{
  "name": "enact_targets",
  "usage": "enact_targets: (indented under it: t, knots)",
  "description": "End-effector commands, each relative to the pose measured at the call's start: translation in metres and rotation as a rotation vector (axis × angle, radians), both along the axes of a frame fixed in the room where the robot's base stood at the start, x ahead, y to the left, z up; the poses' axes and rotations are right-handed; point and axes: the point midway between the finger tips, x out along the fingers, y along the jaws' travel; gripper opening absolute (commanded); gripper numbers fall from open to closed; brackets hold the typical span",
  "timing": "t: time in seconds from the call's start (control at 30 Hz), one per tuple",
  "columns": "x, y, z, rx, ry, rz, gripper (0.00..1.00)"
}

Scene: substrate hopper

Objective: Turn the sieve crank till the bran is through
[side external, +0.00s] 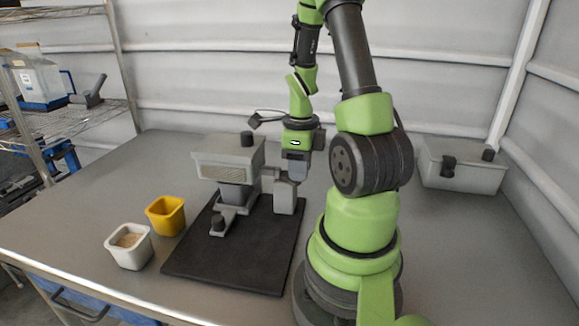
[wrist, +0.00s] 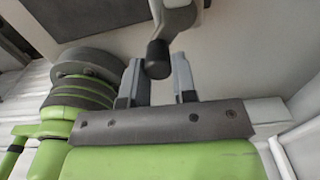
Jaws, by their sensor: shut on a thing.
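The grey sieve hopper (side external: 228,158) stands on a black mat (side external: 235,268), left of my arm. My gripper (side external: 296,172) points down at the hopper's right side, by the crank. In the wrist view the crank's dark knob (wrist: 157,58) sits between the two fingers of my gripper (wrist: 158,72), which is shut on it. A white tub (side external: 128,250) holds tan, grainy stuff that looks like bran. A yellow tub (side external: 165,217) stands beside it; its contents are not clear. The inside of the hopper is hidden.
A grey lidded box (side external: 460,170) stands on the table at the right. The table (side external: 120,185) is bare behind the tubs and at the front left.

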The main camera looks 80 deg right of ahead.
Motion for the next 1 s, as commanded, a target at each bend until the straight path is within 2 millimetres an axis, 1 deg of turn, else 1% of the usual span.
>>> enact_targets:
  t: [0.13,0.33,0.47,0.67,0.8,1.0]
  knots:
    - [-0.009,-0.01,0.0,0.002,0.001,-0.005,0.12]
    - [-0.013,-0.026,-0.001,0.002,0.001,-0.004,0.12]
    - [-0.012,-0.035,-0.001,0.002,0.001,-0.001,0.12]
    - [-0.006,-0.05,-0.001,0.001,0.001,0.001,0.12]
    - [0.003,-0.06,0.0,-0.002,0.0,0.001,0.12]
    - [0.019,-0.066,0.001,-0.003,0.0,0.004,0.12]
